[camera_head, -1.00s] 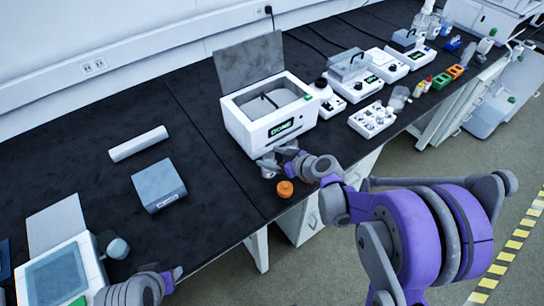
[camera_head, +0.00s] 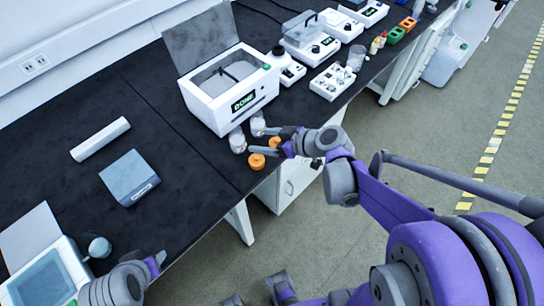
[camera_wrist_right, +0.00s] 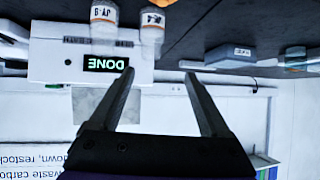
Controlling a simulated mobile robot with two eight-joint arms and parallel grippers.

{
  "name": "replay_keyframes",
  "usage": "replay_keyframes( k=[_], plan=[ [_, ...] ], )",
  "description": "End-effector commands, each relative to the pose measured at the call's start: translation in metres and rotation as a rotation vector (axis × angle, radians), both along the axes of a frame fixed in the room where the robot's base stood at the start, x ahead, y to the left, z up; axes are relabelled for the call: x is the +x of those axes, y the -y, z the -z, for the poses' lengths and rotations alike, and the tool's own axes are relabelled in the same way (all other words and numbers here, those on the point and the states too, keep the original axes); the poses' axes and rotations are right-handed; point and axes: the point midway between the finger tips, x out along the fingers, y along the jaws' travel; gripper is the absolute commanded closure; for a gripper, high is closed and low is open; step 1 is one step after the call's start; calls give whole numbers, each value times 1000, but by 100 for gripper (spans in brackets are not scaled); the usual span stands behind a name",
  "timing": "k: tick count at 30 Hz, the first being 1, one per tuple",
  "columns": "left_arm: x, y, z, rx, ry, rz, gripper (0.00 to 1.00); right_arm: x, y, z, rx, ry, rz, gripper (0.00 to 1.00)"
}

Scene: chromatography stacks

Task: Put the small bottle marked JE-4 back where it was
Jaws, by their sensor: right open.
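Two small clear bottles stand on the black bench before the white instrument. In the right wrist view, upside down, one bottle (camera_wrist_right: 152,22) has a partly legible label ending in -4, which fits JE-4. The other bottle (camera_wrist_right: 103,14) reads JY-9. By the layout, JE-4 is the left bottle (camera_head: 238,141) in the head view and JY-9 the right one (camera_head: 258,124). My right gripper (camera_head: 272,140) is open and empty, just short of the bottles; its fingers (camera_wrist_right: 158,73) also show in the wrist view. My left gripper (camera_head: 158,262) is at the front-left bench edge, its opening unclear.
The instrument (camera_head: 215,118) has its lid raised and shows DONE. A white rack (camera_head: 332,82) and several devices stand to the right.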

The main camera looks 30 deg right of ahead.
Motion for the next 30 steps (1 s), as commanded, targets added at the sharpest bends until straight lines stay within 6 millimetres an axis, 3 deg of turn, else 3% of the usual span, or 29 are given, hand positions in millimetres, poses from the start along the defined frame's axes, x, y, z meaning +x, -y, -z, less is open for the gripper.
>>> replay_keyframes(
  k=[3, 6, 12, 15, 19, 30],
  plan=[
    [0, 0, 0, 0, 0, 0, 50, -36, -27, 7, -9, -169, 33, 19],
    [0, 0, 0, 0, 0, 0, 50, -77, -41, 16, -43, -329, 113, 19],
    [0, 0, 0, 0, 0, 0, 50, -143, -37, 25, -139, -504, 336, 19],
    [0, 0, 0, 0, 0, 0, 50, -161, -30, 26, -171, -524, 426, 19],
    [0, 0, 0, 0, 0, 0, 50, -172, -23, 25, -189, -527, 490, 19],
    [0, 0, 0, 0, 0, 0, 50, -172, -21, 25, -191, -527, 504, 19]
  ],
)
